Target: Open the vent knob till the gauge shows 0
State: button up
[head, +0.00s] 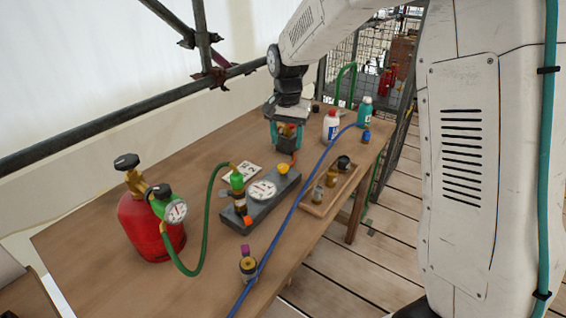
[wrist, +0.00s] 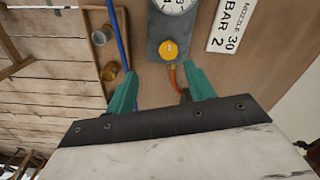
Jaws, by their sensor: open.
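A dark grey block (head: 262,212) lies on the wooden table, with a white round gauge (head: 263,190) on its top. The needle is too small to read. In the wrist view the gauge (wrist: 174,5) is cut off by the top edge. A yellow knob (head: 283,169), seemingly the vent knob, sits on the block's far end; it also shows in the wrist view (wrist: 168,48). My gripper (head: 285,143) is open and empty, behind the block in the head view. In the wrist view the knob lies ahead of the teal fingertips (wrist: 159,78), apart from them.
A red cylinder (head: 150,228) with its own gauge stands at left, joined by a green hose (head: 207,215). A blue hose (head: 292,210) crosses the table. A wooden tray (head: 315,210) with small parts is at right. Bottles (head: 330,126) stand behind. A placard (wrist: 230,25) lies nearby.

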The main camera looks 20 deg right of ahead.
aim_at(283, 166)
jog(key=shift+w+a+f, duration=0.2)
jog(key=shift+w+f, duration=0.75)
jog(key=shift+f, duration=0.15)
notch_tip(283, 166, down, 8)
jog(key=shift+r, duration=0.15)
jog(key=c, duration=1)
